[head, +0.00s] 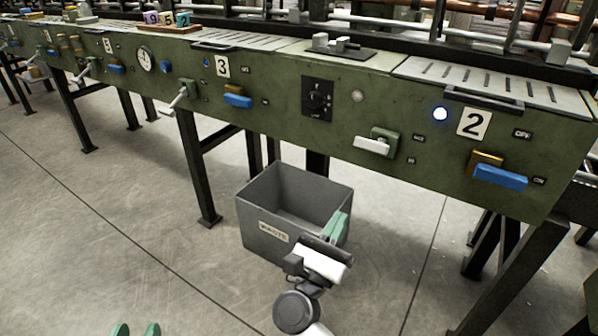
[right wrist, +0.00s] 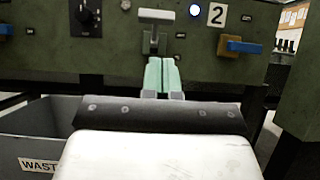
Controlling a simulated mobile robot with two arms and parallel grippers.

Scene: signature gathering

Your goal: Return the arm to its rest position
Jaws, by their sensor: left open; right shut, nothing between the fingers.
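My right gripper (head: 339,229) has pale green fingers and stands in front of the green machine panel, over the right side of the waste bin. In the right wrist view its fingers (right wrist: 161,76) are pressed together with nothing between them. A white-handled lever (head: 372,146) on the panel is above and apart from it in the head view; the lever also shows in the right wrist view (right wrist: 156,17), just beyond the fingertips. My left gripper (head: 136,330) shows only as two separated green fingertips at the bottom edge; it is open and empty.
The grey waste bin (head: 262,215) stands on the floor below the panel. Blue handles (head: 499,177), a black dial (head: 317,99) and a lit blue lamp (head: 440,114) are on the panel. Dark legs support the bench. The floor at left is clear.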

